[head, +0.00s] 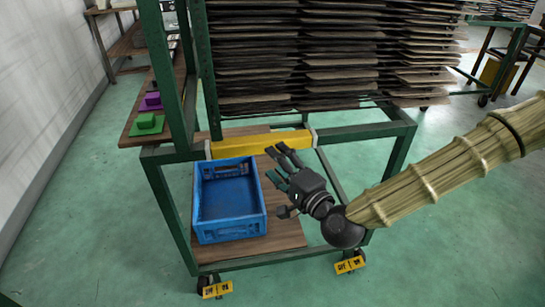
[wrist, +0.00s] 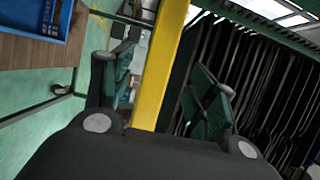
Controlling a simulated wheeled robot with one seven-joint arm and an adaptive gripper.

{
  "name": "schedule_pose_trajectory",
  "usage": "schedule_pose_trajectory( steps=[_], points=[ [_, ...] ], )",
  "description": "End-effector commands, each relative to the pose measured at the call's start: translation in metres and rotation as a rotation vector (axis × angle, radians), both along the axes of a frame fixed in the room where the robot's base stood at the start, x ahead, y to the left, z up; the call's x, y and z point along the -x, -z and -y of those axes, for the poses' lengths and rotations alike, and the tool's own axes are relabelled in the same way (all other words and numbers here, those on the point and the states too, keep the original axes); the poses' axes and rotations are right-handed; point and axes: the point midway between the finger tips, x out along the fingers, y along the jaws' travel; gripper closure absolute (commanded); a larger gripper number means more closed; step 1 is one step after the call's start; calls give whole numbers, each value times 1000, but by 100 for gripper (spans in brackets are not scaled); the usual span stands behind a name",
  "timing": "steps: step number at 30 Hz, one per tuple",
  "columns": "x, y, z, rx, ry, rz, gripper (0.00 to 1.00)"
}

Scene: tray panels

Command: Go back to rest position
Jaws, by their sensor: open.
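My gripper (head: 282,168) is open in the head view, with its fingers pointing up and left. It is in front of the green rack, over the right part of the low wooden shelf (head: 278,229). In the wrist view my gripper (wrist: 160,88) has its two fingers spread apart. A yellow bar (wrist: 158,70) shows between the fingers there; I cannot tell how far away it is. Nothing is held between the fingers.
A blue crate (head: 229,232) stands empty on the low shelf, left of my gripper. The yellow bar (head: 232,147) crosses the rack above it. Stacked dark panels (head: 330,60) fill the rack. Green (head: 146,124) and purple (head: 151,100) blocks sit at left. Green floor is open in front.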

Motion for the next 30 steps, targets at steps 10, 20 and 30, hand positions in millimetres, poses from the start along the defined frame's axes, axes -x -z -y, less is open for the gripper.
schedule_pose_trajectory(
  steps=[10,20,30],
  points=[
    [2,0,1,0,0,0,42],
    [9,31,-1,67,-15,-40,42],
    [80,200,15,478,-153,-263,42]
  ],
)
